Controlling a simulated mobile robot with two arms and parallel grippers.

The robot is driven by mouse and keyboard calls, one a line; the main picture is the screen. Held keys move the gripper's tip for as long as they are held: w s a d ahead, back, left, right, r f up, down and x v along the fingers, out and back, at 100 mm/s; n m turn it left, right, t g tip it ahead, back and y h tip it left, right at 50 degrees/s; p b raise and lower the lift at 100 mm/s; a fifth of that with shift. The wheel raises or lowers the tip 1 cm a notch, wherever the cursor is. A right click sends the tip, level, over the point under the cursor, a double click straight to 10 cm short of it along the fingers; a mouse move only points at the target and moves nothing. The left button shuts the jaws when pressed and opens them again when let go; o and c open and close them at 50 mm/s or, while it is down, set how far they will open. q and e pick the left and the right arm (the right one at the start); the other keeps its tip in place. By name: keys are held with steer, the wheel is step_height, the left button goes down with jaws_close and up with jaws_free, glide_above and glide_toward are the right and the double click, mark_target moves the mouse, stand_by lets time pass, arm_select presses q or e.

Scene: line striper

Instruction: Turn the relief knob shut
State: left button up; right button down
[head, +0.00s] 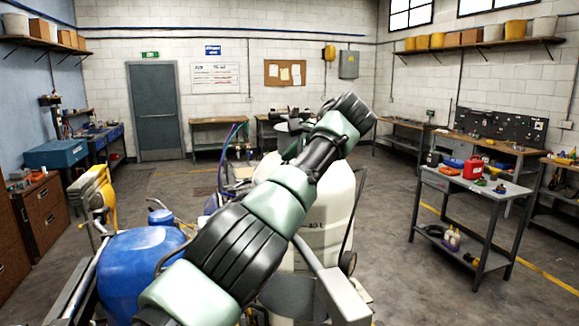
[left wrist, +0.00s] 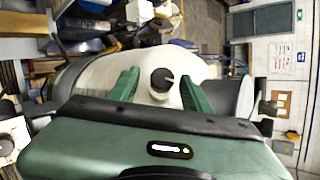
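A black round knob (left wrist: 162,80) with a pointer-like ridge stands on a white rounded surface (left wrist: 105,72) in the left wrist view. I take it for the relief knob. My left gripper (left wrist: 158,73) is open, with one green finger on each side of the knob. A gap shows between the knob and each finger; depth is hard to judge. In the head view my left arm crosses the picture in front of a white tank (head: 329,221) marked 40 L. I cannot make out the knob or the fingertips there. My right gripper is in neither view.
A blue tank (head: 140,268) stands at the lower left, beside a yellow part (head: 95,190). A grey cart (head: 480,185) with a red can (head: 473,167) and bottles stands at the right. The floor between machine and cart is clear.

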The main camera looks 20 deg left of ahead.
arm_select(q)
steer(key=shift+r, duration=0.1)
steer(key=b+v, duration=0.1)
steer(key=v, duration=0.6)
steer(key=shift+s+d+r+b, duration=0.2)
steer(key=shift+s+d+b, duration=0.05)
steer(key=shift+b, duration=0.1)
